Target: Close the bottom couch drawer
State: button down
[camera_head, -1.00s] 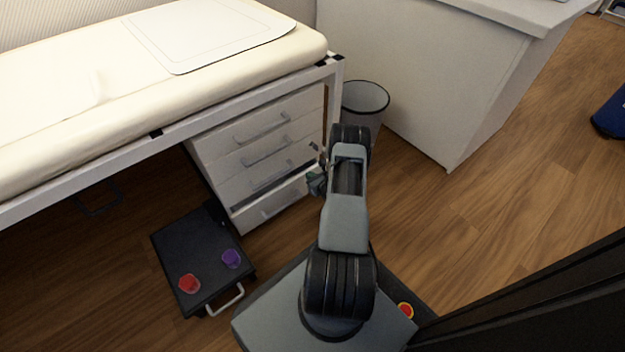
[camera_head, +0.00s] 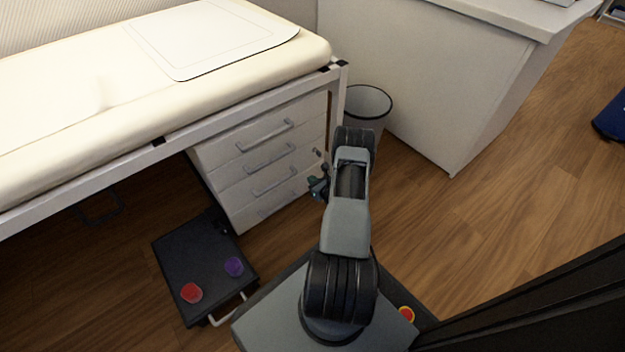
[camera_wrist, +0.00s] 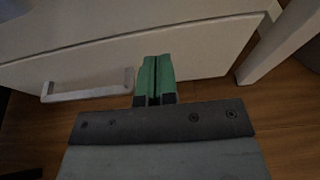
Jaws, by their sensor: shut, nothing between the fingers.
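The white drawer unit (camera_head: 225,150) stands under the couch. Its bottom drawer (camera_head: 250,195) looks flush with the fronts above it, with no gap showing. In the wrist view, a drawer front (camera_wrist: 205,55) with a pale bar handle (camera_wrist: 88,90) fills the upper part. My gripper (camera_head: 318,186) is at the right side of the drawer fronts. Its green fingers (camera_wrist: 155,72) are shut and empty, right of the handle and close to the front. I cannot tell whether they touch it.
The cream couch (camera_head: 90,110) overhangs the drawers. A black case (camera_head: 200,260) with red and purple items lies on the floor at left. A waste bin (camera_head: 368,103) and a white desk (camera_head: 430,80) stand behind my arm.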

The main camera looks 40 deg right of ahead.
jog(key=p+v, duration=0.4)
jog(key=v, duration=0.8)
jog(key=shift+s+d+f, duration=0.15)
jog(key=shift+s+f, duration=0.1)
jog(key=shift+s, duration=0.15)
jog(key=w+a+r+n+g+y+p, duration=0.2)
jog(key=w+a+r+n+y+p, duration=0.25)
jog(key=r, duration=0.75)
jog(key=w+a+r+n+g+y+p, duration=0.1)
jog(key=a+r+n+g+y+p, duration=0.2)
jog(key=a+r+n+p, duration=0.7)
jog(key=w+a+r+n+g+y+p, duration=0.1)
jog(key=w+a+r+n+g+y, duration=0.15)
jog(key=r, duration=1.25)
jog(key=s+a+r+n+g+h+p, duration=0.1)
jog(key=s+a+r+n+h+p, duration=0.2)
jog(key=r, duration=1)
jog(key=s+a+r+n+g+h+p, duration=0.1)
jog(key=s+a+r+n+h+p, duration=0.2)
jog(key=r+n+p, duration=0.7)
jog(key=s+a+r+n+g+h+p, duration=0.1)
jog(key=s+a+r+n+h+p, duration=0.2)
jog(key=r, duration=1.5)
jog(key=s+a+n+p, duration=0.3)
jog(key=s+a+p, duration=0.1)
jog(key=p, duration=0.2)
jog(key=shift+s+n, duration=0.25)
jog(key=shift+n, duration=0.15)
